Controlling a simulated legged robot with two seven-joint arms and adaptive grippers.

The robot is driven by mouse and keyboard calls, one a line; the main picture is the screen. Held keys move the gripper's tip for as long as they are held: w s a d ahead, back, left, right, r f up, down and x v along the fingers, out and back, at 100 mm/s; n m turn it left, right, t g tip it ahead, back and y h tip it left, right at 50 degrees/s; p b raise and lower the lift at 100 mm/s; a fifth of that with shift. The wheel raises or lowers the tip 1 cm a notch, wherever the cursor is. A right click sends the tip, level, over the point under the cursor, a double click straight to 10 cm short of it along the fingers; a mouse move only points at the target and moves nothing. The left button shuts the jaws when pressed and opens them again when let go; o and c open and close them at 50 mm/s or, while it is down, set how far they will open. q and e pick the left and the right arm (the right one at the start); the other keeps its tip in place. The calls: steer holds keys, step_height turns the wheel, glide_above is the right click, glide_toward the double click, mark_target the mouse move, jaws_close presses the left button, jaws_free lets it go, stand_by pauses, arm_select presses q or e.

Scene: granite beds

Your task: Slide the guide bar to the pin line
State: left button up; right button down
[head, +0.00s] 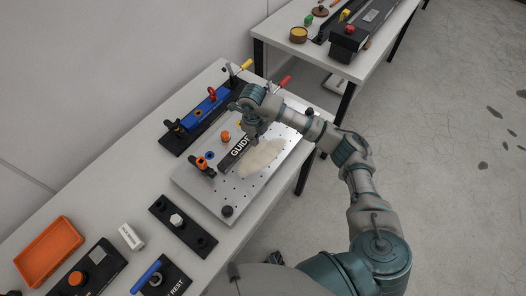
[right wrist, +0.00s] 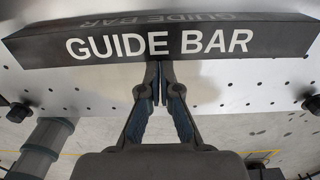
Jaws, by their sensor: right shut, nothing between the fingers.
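The guide bar (head: 236,155) is a long black bar with white lettering, lying on the perforated metal plate (head: 192,187). It spans the top of the right wrist view (right wrist: 110,43). My right gripper (head: 252,139) is over the plate at the bar and hides the bar's far part in the head view. In the right wrist view its fingers (right wrist: 159,72) are shut and empty, tips at the bar's lettered side; I cannot tell whether they touch. The plate has rows of small holes; I cannot make out which is the pin line. My left gripper is out of view.
An orange-and-black clamp (head: 203,165) and a blue ring (head: 209,155) are near the bar's near end. A blue bar fixture (head: 206,108) is behind the plate. A black knob (head: 227,211) is at its near corner. An orange tray (head: 49,251) is front left.

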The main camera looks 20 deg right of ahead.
mark_target(247, 138)
steer(key=shift+w+a+b, duration=0.4)
steer(key=shift+w+a, duration=0.15)
steer(key=shift+w, duration=0.35)
steer(key=shift+w+a+b, duration=0.4)
steer(key=shift+w+a, duration=0.1)
steer(key=shift+w, duration=0.4)
steer(key=shift+s, duration=0.15)
steer(key=shift+s+d+p, duration=0.2)
steer(key=shift+s+p, duration=0.05)
steer(key=shift+p, duration=0.05)
steer(key=shift+r, duration=0.15)
steer(key=shift+r+p, duration=1.6)
steer(key=shift+r, duration=0.85)
step_height(247, 138, up, 12)
